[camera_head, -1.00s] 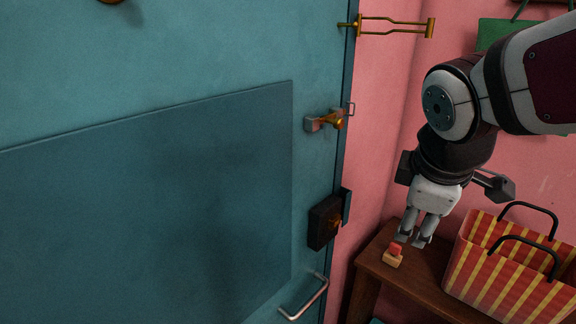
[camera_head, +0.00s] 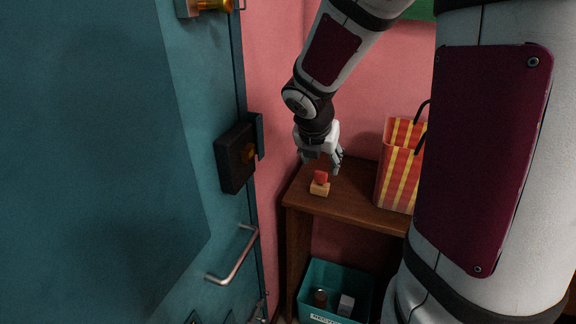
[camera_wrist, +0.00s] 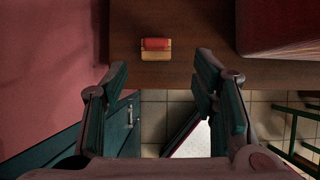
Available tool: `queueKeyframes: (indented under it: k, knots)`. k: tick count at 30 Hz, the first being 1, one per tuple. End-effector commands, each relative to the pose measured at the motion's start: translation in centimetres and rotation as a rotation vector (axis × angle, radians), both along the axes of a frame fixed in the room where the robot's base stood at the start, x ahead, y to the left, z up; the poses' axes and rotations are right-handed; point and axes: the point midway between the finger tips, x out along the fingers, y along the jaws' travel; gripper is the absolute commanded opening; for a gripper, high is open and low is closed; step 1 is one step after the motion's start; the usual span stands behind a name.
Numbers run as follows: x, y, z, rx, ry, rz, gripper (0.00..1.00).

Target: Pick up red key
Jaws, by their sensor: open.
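The red key (camera_head: 320,176) shows as a small red piece on a light wooden block (camera_head: 320,188) near the front left of a brown wooden table. The key's exact shape is too small to tell. It also shows in the wrist view (camera_wrist: 156,44), at the top middle, on its wooden block (camera_wrist: 156,56). My gripper (camera_head: 322,161) is open and empty, close to the key and apparently above and behind it in the head view. In the wrist view my gripper's fingers (camera_wrist: 160,80) are spread apart, with the key beyond their tips and nothing between them.
A red and yellow striped bag (camera_head: 398,170) stands on the brown table (camera_head: 350,203), right of the key. A teal door (camera_head: 110,170) with a black lock box (camera_head: 236,158) is at left. A teal bin (camera_head: 330,316) with small items sits below the table.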

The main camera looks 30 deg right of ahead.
Motion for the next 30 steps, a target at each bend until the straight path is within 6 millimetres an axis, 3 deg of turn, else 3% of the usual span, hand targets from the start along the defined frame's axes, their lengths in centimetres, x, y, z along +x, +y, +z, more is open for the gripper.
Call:
queueKeyframes:
  k: [3, 13, 21, 29, 30]
  knots:
    - [0.6, -0.7, -1.8, 0.000, 0.000, -0.002, 0.53]
    - [1.5, -1.5, -3.3, 0.000, -0.002, -0.003, 0.53]
    - [3.1, -2.8, -6.5, 0.001, -0.001, -0.003, 0.53]
    - [3.2, -3.1, -6.8, 0.001, -0.002, -0.002, 0.53]
    - [3.2, -3.1, -6.8, 0.001, -0.002, -0.002, 0.49]
